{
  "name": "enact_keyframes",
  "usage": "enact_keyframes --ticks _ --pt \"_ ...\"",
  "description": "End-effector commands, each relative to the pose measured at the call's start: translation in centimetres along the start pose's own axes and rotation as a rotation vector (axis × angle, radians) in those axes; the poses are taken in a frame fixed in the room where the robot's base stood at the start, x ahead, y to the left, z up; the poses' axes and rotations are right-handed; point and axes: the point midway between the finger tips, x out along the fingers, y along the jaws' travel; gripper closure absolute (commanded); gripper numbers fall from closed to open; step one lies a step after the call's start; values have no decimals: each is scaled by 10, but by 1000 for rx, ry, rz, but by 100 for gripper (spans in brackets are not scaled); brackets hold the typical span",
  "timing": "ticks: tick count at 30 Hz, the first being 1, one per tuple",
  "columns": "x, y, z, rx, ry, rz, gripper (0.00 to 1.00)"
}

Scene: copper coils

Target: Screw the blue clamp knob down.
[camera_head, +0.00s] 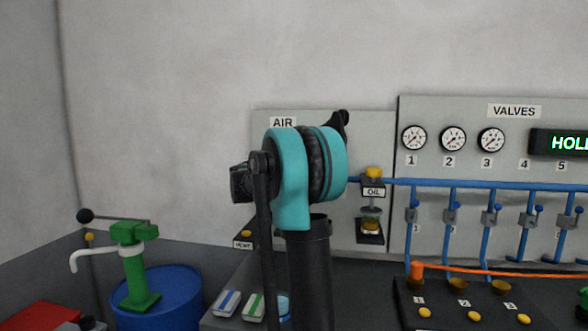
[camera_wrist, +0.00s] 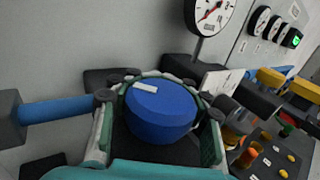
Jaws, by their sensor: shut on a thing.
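The blue clamp knob (camera_wrist: 160,112) is round, with a short white mark on its top near the rim. It fills the middle of the wrist view. My gripper (camera_wrist: 160,100) is shut on it, one green-edged finger on the left side and one on the right, both against its sides. What lies under the knob is hidden by the knob and the gripper. In the head view my arm's teal and black links stand in front of the air panel, and the knob and my gripper cannot be made out there.
A blue pipe (camera_wrist: 58,109) runs in from the left. A valve panel (camera_head: 443,111) with blue pipes is at right. A blue drum (camera_head: 180,295) with a green pump (camera_head: 135,265) is at left.

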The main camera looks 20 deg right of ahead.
Motion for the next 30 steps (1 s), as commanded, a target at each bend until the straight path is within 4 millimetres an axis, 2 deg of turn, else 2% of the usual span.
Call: enact_keyframes --ticks 18,30 --pt "-4 -18 0 0 0 -570 91" --pt "-10 -26 0 0 0 -792 92"
